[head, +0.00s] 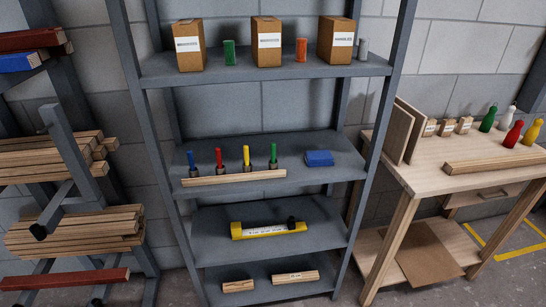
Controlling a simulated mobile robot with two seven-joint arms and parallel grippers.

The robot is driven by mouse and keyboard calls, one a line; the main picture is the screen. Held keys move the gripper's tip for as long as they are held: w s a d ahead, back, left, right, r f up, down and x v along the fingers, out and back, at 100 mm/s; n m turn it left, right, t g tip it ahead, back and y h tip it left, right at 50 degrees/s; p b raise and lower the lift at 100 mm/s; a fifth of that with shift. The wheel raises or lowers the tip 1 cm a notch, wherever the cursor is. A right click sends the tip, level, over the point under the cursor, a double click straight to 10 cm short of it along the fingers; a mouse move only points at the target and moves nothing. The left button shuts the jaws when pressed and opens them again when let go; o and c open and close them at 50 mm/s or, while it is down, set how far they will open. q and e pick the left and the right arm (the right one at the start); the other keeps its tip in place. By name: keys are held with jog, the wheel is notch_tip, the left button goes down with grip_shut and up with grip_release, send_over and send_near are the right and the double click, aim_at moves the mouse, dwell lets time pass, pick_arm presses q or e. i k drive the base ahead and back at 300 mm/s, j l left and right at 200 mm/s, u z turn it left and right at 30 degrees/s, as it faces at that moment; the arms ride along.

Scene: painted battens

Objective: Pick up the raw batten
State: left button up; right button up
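One raw, unpainted batten (234,178) lies along the front of the middle shelf of the grey shelving unit. Another raw batten (497,166) lies near the front edge of the wooden workbench at the right. More raw battens are piled on the left rack, in an upper stack (45,158) and a lower stack (75,230). Painted battens are on the same rack: a red one (30,41) and a blue one (18,62) at the top, and a red one (65,281) at the bottom. Neither of my grippers is in view.
Behind the shelf batten stand several coloured markers or brushes (246,156) and a blue folded item (319,158). Coloured bottles (513,134) stand on the workbench (425,160). A rack arm (72,150) juts forward.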

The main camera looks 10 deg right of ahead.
aim_at(452, 168)
jog(key=k+l+z, duration=0.2)
jog(key=z, duration=0.15)
jog(key=k+l+z, duration=0.1)
jog(key=l+z, duration=0.2)
jog(key=k+l+z, duration=0.1)
jog(key=l+z, duration=0.25)
